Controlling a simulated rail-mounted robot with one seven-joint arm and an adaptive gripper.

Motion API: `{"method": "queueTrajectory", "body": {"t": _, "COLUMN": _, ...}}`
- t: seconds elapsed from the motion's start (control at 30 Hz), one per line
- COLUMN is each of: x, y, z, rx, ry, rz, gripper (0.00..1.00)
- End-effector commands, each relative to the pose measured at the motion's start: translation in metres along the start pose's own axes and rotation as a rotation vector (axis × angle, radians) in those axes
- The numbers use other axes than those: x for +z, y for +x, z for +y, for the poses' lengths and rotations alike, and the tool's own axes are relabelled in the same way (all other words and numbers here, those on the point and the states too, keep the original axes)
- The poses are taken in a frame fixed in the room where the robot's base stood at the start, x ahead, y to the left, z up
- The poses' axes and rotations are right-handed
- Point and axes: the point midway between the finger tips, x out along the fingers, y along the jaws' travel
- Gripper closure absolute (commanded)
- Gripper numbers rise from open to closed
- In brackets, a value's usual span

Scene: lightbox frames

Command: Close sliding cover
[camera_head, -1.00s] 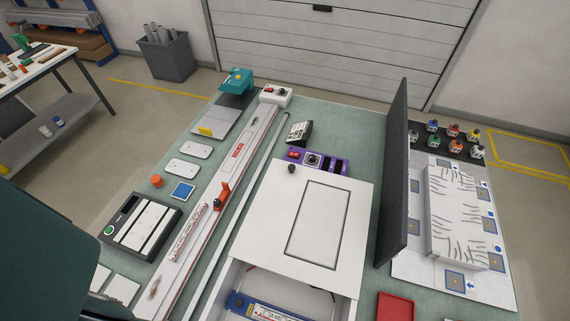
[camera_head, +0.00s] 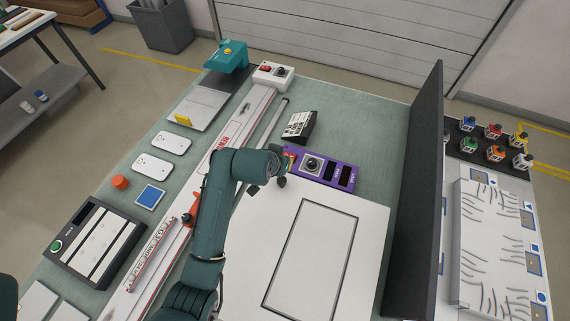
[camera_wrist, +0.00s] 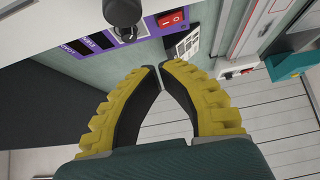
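The sliding cover (camera_head: 262,250) is a flat white panel beside a black-outlined rectangle on the white box top. A small black knob (camera_head: 281,182) stands at its far left corner. My arm reaches over the cover's left side, with the gripper end beside this knob; the fingers are mostly hidden in the head view. In the wrist view my gripper (camera_wrist: 161,68) has yellow-backed black fingers with tips nearly together and nothing between them.
A purple control panel (camera_head: 326,173) with a dial, displays and red switch (camera_wrist: 171,19) lies just behind the cover. A tall dark screen (camera_head: 415,190) stands to the right. A long white rail (camera_head: 232,125) runs along the left. Green tabletop is free behind the panel.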

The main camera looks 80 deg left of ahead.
Motion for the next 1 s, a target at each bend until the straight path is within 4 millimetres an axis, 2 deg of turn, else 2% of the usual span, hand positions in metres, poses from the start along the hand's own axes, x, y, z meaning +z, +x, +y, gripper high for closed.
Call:
{"method": "queueTrajectory", "body": {"t": 0.17, "x": -0.003, "y": 0.017, "z": -0.002, "rx": -0.003, "ry": -0.003, "rz": 0.003, "gripper": 1.0}}
{"method": "queueTrajectory", "body": {"t": 0.6, "x": -0.003, "y": 0.101, "z": -0.002, "rx": -0.002, "ry": -0.002, "rz": 0.004, "gripper": 1.0}}
{"method": "queueTrajectory", "body": {"t": 0.73, "x": 0.013, "y": 0.082, "z": -0.002, "rx": -0.003, "ry": -0.002, "rz": 0.005, "gripper": 1.0}}
{"method": "queueTrajectory", "body": {"t": 1.0, "x": 0.028, "y": 0.072, "z": -0.002, "rx": -0.003, "ry": -0.001, "rz": 0.006, "gripper": 1.0}}
